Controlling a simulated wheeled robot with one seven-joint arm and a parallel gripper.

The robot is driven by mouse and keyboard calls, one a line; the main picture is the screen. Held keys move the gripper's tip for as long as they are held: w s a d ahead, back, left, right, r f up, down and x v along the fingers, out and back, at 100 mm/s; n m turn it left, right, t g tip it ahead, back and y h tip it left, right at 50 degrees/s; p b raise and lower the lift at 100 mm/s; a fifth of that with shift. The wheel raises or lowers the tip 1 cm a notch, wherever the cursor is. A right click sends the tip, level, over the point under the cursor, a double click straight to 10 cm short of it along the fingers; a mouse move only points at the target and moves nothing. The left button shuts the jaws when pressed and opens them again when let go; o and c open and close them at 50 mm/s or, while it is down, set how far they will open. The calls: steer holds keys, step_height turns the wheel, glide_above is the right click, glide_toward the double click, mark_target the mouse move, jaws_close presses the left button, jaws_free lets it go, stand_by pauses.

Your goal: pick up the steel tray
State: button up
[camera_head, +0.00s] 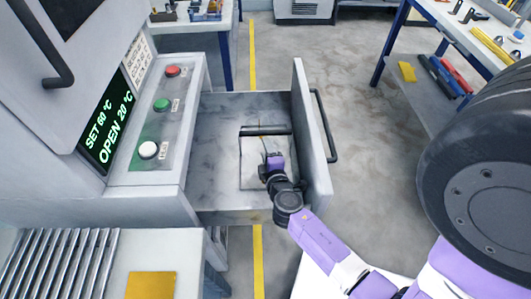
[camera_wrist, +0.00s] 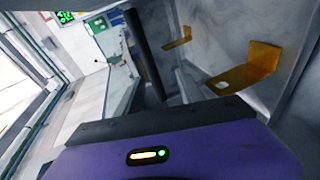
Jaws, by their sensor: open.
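A pale grey flat piece (camera_head: 252,168), which looks like the steel tray, lies inside the open drawer (camera_head: 218,120), with a dark bar (camera_head: 265,130) along its far edge. In the wrist view a dark bar (camera_wrist: 146,50) stands steeply just beyond my gripper. My gripper (camera_head: 272,160) is down inside the drawer, over the right part of the piece and just nearer than the bar. It is open, and nothing shows between its jaws. My wrist and forearm hide the piece's near right part. I cannot tell whether the gripper touches it.
The drawer's upright front panel (camera_head: 311,140) with a dark handle (camera_head: 324,125) stands close right of my gripper. Orange brackets (camera_wrist: 250,70) show in the wrist view. A button panel (camera_head: 160,125) is on the left. A workbench with tools (camera_head: 480,40) is at the far right.

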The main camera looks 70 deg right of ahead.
mark_target(268, 134)
steer(key=d, duration=0.2)
steer(key=d+h, duration=0.1)
steer(key=shift+w+d+r+g, duration=0.15)
steer(key=shift+d+r+g, duration=0.15)
steer(key=shift+d+g, duration=0.1)
steer(key=x, duration=0.7)
steer(key=shift+w+p, duration=0.25)
steer(key=shift+p, duration=0.15)
steer(key=shift+d, duration=0.1)
jaws_close()
steer(key=shift+f, duration=0.1)
stand_by(0.4)
